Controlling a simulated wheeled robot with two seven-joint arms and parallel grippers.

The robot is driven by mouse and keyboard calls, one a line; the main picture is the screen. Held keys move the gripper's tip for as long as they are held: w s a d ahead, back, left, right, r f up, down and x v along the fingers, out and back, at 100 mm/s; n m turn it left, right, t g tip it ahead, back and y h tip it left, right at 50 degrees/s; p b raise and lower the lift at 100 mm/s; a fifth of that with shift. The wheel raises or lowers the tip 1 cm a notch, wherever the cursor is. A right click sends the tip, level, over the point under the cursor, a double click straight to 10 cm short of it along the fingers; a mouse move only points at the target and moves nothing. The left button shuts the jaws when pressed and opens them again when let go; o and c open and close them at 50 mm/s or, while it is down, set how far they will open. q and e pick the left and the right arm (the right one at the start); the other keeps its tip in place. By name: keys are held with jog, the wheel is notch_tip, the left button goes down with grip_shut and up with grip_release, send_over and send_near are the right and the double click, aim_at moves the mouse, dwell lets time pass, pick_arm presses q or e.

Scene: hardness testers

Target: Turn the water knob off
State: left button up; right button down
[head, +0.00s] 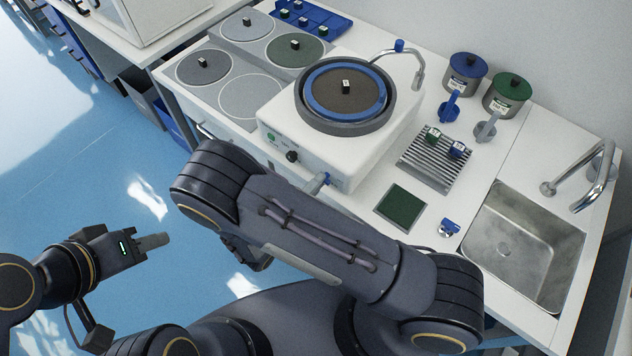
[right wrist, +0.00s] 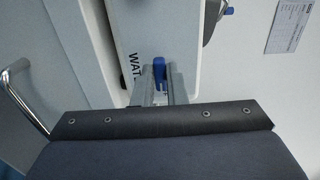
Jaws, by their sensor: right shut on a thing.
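The blue water knob (right wrist: 159,70) is on the front of the white grinding and polishing machine (head: 350,168), next to printed letters reading "WAT". In the right wrist view the knob stands between the two grey fingers of my right gripper (right wrist: 161,90), which is shut on it. In the head view a bit of the blue knob (head: 327,177) shows at the fingertips of my right gripper (head: 317,184), and my right arm hides most of that gripper. My left gripper (head: 153,241) is at the lower left, over the floor and away from the machine. Its fingers look empty, seen from the side.
The machine's round platen (head: 346,90) and bent water spout (head: 415,72) are on top. A black knob (head: 292,156) is on its front. To the right are a slatted rack (head: 437,163), a green pad (head: 400,208) and a sink (head: 520,245). Open floor lies left.

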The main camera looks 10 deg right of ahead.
dwell(0.4)
jog(key=c, duration=1.5)
grip_release()
jog(key=shift+o, duration=0.2)
jog(key=b+v, duration=0.2)
jog(key=v, duration=0.5)
jog(key=shift+s+a, duration=0.25)
jog(key=shift+a, duration=0.1)
jog(key=shift+d, duration=0.1)
